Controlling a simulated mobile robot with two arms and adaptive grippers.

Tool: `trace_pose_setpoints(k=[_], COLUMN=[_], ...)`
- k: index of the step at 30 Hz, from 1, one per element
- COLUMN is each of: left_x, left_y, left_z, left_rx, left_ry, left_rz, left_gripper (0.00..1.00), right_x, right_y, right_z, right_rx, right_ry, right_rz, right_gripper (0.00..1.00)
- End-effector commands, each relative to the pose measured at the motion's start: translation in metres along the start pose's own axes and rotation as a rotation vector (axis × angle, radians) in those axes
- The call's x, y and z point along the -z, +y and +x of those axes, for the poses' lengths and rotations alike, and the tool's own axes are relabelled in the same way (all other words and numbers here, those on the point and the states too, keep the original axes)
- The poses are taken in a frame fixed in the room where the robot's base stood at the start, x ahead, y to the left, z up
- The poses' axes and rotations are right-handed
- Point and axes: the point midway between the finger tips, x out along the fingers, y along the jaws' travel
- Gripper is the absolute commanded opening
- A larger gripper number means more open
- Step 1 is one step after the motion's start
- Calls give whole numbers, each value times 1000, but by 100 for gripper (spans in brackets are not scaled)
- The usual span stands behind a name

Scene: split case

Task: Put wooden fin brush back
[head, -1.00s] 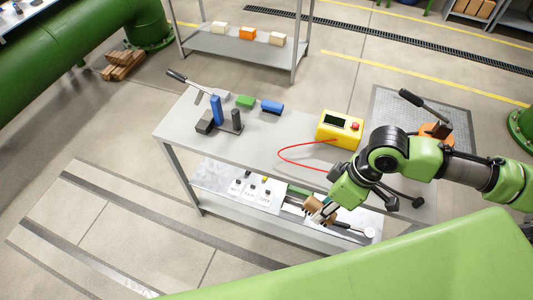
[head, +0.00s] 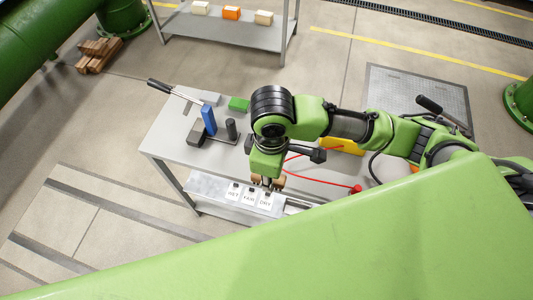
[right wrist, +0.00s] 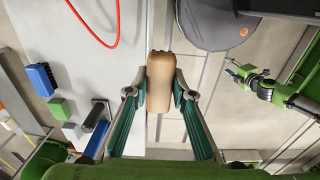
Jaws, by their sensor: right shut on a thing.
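The wooden fin brush (right wrist: 160,82) is a tan, rounded block in the right wrist view. My right gripper (right wrist: 160,100) is shut on it, one finger on each side. Only a little of the brush (head: 281,183) shows there beside the fingers. Its bristles are hidden. What looks like my left gripper (right wrist: 238,72) is small at the right of the right wrist view, away from the brush; its jaws are too small to judge.
The grey table (head: 175,135) carries a blue upright block (head: 208,119), a black cylinder (head: 231,128) and a green block (head: 238,104). A red cable (head: 320,183) loops across it. A yellow box (head: 343,147) is partly behind my arm.

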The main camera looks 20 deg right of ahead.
Motion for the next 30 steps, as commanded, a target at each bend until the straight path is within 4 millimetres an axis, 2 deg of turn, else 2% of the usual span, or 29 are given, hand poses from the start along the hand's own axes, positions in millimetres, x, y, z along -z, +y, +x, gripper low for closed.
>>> trace_pose_setpoints(k=[1, 3, 6, 8, 11, 15, 18, 22, 26, 30], left_x=[-17, -40, -64, -71, -63, -29, -13, -15, -28, -40], left_y=[3, 7, 11, 12, 10, 5, 4, 5, 7, 9], left_z=[-6, -11, -18, -21, -23, -22, -22, -23, -35, -38], left_rx=[-3, -8, -13, -14, -12, -7, -5, -6, -9, -11], left_ry=[-25, -57, -93, -102, -92, -44, -20, -25, -45, -62], left_rz=[0, 0, 0, 0, 0, 0, -1, -1, -1, -1], left_gripper=[40, 40, 40, 40, 40, 40, 40, 40, 40, 40], right_x=[3, 9, 16, 19, 24, 29, 31, 32, 32, 32], right_y=[14, 31, 54, 64, 78, 92, 96, 102, 103, 103], right_z=[3, 11, 21, 33, 52, 70, 77, 84, 101, 114], right_rx=[-2, -2, 0, 2, 1, 1, 2, 1, 1, 1], right_ry=[-3, -2, -2, -3, -1, 1, 3, 2, 0, 2], right_rz=[8, 7, 6, 6, 4, 2, 1, 1, 0, 0], right_gripper=[5, 5, 5, 5, 5, 5, 5, 5, 5, 5])
